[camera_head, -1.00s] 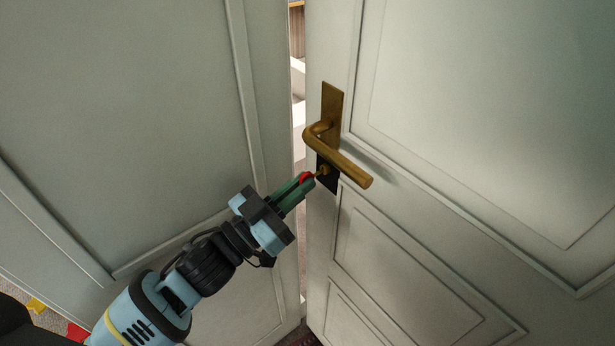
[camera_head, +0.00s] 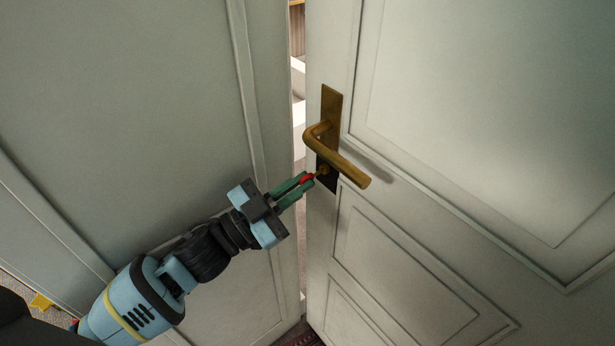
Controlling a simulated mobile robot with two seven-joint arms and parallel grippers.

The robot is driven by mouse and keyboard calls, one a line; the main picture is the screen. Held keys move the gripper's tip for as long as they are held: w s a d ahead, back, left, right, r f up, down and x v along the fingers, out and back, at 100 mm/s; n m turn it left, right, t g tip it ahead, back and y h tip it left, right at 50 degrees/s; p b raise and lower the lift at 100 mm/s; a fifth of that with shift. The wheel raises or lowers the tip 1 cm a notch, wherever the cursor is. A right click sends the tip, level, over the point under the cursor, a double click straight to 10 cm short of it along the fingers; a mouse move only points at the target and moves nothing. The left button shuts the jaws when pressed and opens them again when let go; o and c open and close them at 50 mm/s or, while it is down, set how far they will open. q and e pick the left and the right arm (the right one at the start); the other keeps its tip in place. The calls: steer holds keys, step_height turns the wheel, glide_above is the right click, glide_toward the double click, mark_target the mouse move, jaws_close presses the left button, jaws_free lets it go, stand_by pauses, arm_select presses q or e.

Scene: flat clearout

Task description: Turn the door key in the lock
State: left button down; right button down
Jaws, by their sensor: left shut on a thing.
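The door key (camera_head: 307,178) has a red head and a short brass-coloured shaft that reaches the dark lock plate (camera_head: 328,180) below the handle. My left gripper (camera_head: 303,182) is shut on the red head, its green fingers on either side of it. The key's tip is hidden at the lock. The brass lever handle (camera_head: 340,160) sits just above the key on its tall plate. The door (camera_head: 440,120) is pale and panelled, standing slightly ajar. My right gripper is not in view.
A second pale panelled leaf or wall (camera_head: 120,110) stands on the left, close to my left arm. A narrow gap (camera_head: 298,110) between it and the door shows a room behind. A small yellow thing (camera_head: 41,302) lies on the floor at lower left.

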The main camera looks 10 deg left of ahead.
arm_select(q)
steer(key=m, duration=0.2)
steer(key=m+g+p, duration=0.1)
steer(key=m, duration=0.1)
steer(key=shift+r+h, duration=0.2)
steer(key=shift+h, duration=0.1)
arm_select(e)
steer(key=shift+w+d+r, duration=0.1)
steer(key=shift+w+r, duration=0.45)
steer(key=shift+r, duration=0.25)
